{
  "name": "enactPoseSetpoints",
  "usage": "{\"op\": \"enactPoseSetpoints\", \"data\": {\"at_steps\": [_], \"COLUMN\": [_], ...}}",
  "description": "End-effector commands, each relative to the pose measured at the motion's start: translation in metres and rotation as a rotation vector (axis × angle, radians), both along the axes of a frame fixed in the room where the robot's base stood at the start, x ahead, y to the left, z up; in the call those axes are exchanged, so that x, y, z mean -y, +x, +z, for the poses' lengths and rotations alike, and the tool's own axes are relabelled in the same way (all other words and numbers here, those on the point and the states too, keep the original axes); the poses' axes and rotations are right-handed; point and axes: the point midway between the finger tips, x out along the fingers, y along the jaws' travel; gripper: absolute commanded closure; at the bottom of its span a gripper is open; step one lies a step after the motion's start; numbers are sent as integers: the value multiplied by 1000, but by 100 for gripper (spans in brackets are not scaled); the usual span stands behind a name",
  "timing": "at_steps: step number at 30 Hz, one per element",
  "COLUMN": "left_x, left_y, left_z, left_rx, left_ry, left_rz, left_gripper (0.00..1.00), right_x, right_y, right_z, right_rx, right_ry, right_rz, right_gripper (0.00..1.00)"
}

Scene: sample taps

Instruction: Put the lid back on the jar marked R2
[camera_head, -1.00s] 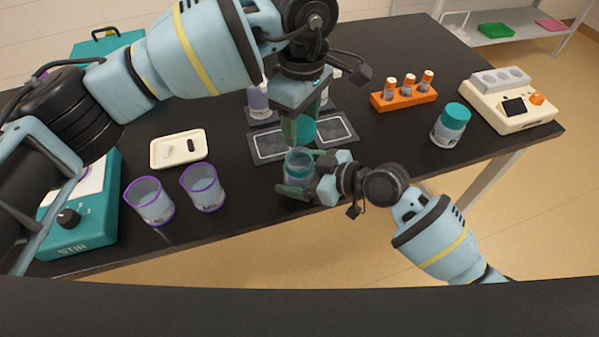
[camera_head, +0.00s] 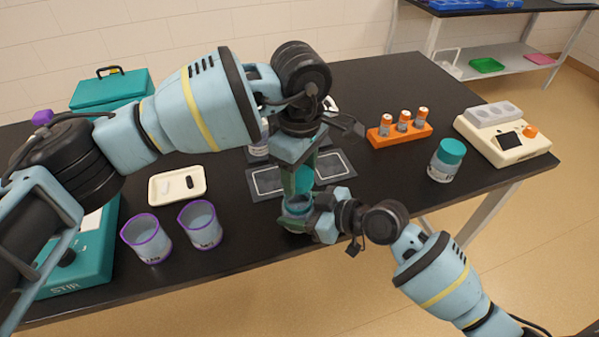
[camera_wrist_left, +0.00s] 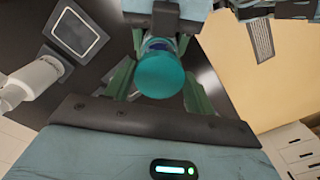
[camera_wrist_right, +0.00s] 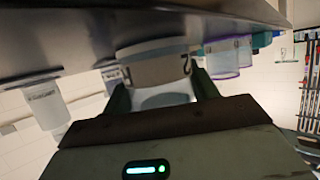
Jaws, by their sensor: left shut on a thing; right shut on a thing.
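My left gripper (camera_head: 304,178) is shut on the teal lid (camera_wrist_left: 160,76) and holds it, top face toward the wrist camera, just above the open jar. My right gripper (camera_head: 301,214) is shut on the clear jar (camera_head: 294,209) near the table's front edge, and holds it upright from the side. The jar also shows in the right wrist view (camera_wrist_right: 158,68), where a "2" is legible on its label and the rest of the mark is not. The lid is close over the mouth; whether it touches the rim I cannot tell.
Another jar with a teal lid (camera_head: 446,160) stands at right, near an orange vial rack (camera_head: 399,134) and a cream instrument (camera_head: 503,141). Two purple-rimmed beakers (camera_head: 147,238) and a cream tray (camera_head: 178,185) lie left. Dark mats (camera_head: 332,167) lie behind the jar.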

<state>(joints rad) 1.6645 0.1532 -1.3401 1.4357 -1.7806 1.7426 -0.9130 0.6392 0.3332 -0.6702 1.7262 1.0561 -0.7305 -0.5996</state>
Motion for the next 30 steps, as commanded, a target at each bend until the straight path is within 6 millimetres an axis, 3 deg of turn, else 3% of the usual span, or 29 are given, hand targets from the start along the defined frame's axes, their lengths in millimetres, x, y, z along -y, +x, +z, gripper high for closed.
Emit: {"op": "enactPoseSetpoints", "data": {"at_steps": [6,21,30], "left_x": [0,0,0], "left_y": [0,0,0], "left_z": [-22,-22,-36], "left_rx": [-1,0,0], "left_ry": [-1,-1,-1], "left_rz": [0,0,4], "left_gripper": [66,66,66], "right_x": [0,0,0], "right_y": [0,0,0], "right_z": [0,0,0], "right_rx": [0,0,0], "right_ry": [0,0,0], "right_rz": [0,0,0], "right_gripper": [82,82,82]}}
